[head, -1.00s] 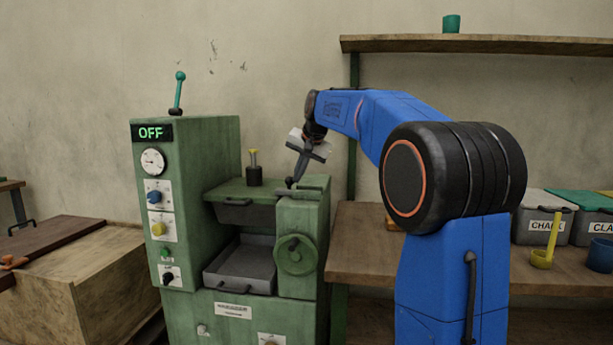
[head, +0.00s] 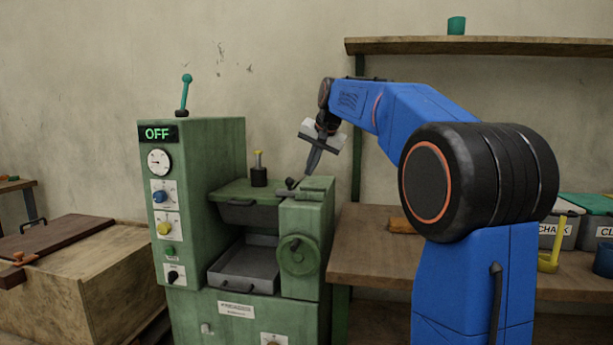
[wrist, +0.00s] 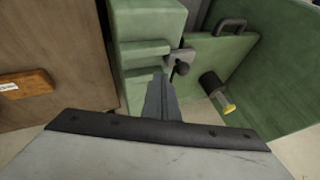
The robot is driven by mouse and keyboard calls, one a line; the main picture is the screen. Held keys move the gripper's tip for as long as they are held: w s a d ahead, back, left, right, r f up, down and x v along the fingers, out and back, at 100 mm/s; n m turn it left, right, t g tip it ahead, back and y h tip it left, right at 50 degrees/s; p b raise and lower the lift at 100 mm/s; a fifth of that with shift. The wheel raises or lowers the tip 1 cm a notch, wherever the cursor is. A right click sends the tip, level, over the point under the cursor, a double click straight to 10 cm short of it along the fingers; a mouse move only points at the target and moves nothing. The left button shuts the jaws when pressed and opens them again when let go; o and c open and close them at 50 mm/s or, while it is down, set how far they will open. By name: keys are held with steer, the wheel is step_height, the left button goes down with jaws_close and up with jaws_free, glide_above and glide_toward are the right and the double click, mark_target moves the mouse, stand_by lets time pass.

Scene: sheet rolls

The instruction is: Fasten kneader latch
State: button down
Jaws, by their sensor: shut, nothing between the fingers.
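The kneader (head: 222,190) is a green machine whose display reads OFF. Its green lid (head: 235,191) lies flat and looks closed over the grey trough; it also shows in the wrist view (wrist: 262,75). The latch (head: 290,186), a small grey piece with a dark ball knob, sits between the lid and the right-hand block; it also shows in the wrist view (wrist: 181,66). My gripper (head: 308,173) is shut and empty, pointing down just above the block, right of the latch. In the wrist view its fingertips (wrist: 159,77) lie left of the knob, apparently apart from it.
A black post with a yellow top (head: 259,170) stands on the lid. A handwheel (head: 297,255) is on the block's front. A wooden table (head: 375,245) with a brown block (head: 403,226) stands to the right, a shelf (head: 480,46) above, a wooden chest (head: 85,270) at left.

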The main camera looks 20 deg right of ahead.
steer(key=v, duration=0.7)
steer(key=shift+d, duration=0.2)
steer(key=shift+f, duration=0.1)
steer(key=s+a+f+n, duration=0.1)
steer(key=s+a+f, duration=0.2)
steer(key=s+f, duration=0.3)
steer(key=s+a+f+n+g, duration=0.1)
steer(key=s+a+f+n, duration=0.15)
steer(key=s, duration=0.55)
steer(key=s+a+f+n, duration=0.1)
steer(key=s+a+f, duration=0.2)
steer(key=s+f, duration=0.3)
steer(key=s+a+f+n, duration=0.2)
steer(key=s+f, duration=0.9)
steer(key=s+a+f+n+g, duration=0.1)
steer(key=s+f+n, duration=0.1)
steer(key=s+f, duration=0.8)
steer(key=shift+s+a+f, duration=0.35)
steer(key=shift+s+f, duration=0.05)
steer(key=shift+s, duration=0.2)
